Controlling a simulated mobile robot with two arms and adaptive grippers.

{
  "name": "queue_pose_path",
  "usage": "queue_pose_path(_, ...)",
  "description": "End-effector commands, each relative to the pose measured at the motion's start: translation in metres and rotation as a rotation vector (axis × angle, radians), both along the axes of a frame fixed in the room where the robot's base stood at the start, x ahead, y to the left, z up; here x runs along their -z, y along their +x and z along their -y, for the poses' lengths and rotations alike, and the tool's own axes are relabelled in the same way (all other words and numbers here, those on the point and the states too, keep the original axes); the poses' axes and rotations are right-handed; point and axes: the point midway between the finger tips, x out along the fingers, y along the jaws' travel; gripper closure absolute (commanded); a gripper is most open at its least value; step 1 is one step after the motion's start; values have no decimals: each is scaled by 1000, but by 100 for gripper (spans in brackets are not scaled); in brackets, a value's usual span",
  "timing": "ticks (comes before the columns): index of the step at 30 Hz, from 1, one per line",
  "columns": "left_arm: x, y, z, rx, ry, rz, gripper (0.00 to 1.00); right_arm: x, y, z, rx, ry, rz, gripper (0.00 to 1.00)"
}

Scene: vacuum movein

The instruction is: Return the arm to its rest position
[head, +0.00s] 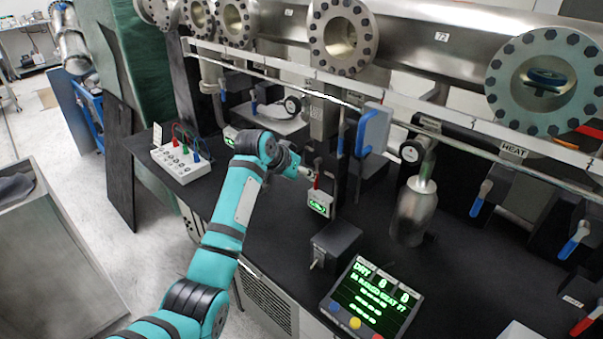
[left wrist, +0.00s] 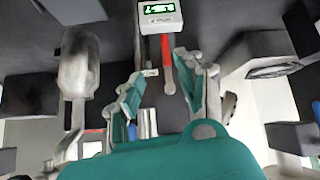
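My left arm, teal with black bands, reaches in from the bottom of the head view to the bench. Its gripper (head: 301,168) is small there and partly hidden by the wrist. In the left wrist view the two teal fingers of the gripper (left wrist: 160,76) stand apart. A red handle (left wrist: 167,62) shows in the gap between them, below a white gauge box (left wrist: 160,17) with a green readout. I cannot tell whether the fingers touch the handle. The gauge box (head: 320,203) also shows in the head view, just right of the gripper. My right gripper is not in view.
A steel pipe with large flanges (head: 342,38) runs above the bench. A blue-handled valve (head: 373,130) and a metal cylinder (head: 413,212) stand right of the gripper. A control panel (head: 371,299) is in front, and a white socket box (head: 181,163) is at left.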

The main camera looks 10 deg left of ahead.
Motion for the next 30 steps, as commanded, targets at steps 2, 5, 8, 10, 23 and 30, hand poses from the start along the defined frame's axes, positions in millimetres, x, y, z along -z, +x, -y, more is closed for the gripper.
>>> queue_pose_path(2,3,-1,-1,0,2,-3,63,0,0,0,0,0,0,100)
queue_pose_path(5,21,-14,-4,-8,11,-20,63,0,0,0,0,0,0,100)
queue_pose_path(8,59,-44,-10,-23,33,-59,63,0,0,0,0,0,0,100)
queue_pose_path(10,90,-77,-17,-38,57,-92,63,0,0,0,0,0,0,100)
queue_pose_path(23,194,-320,-47,-114,186,-293,63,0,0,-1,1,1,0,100)
queue_pose_path(30,193,-394,-53,-132,216,-350,63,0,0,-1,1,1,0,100)
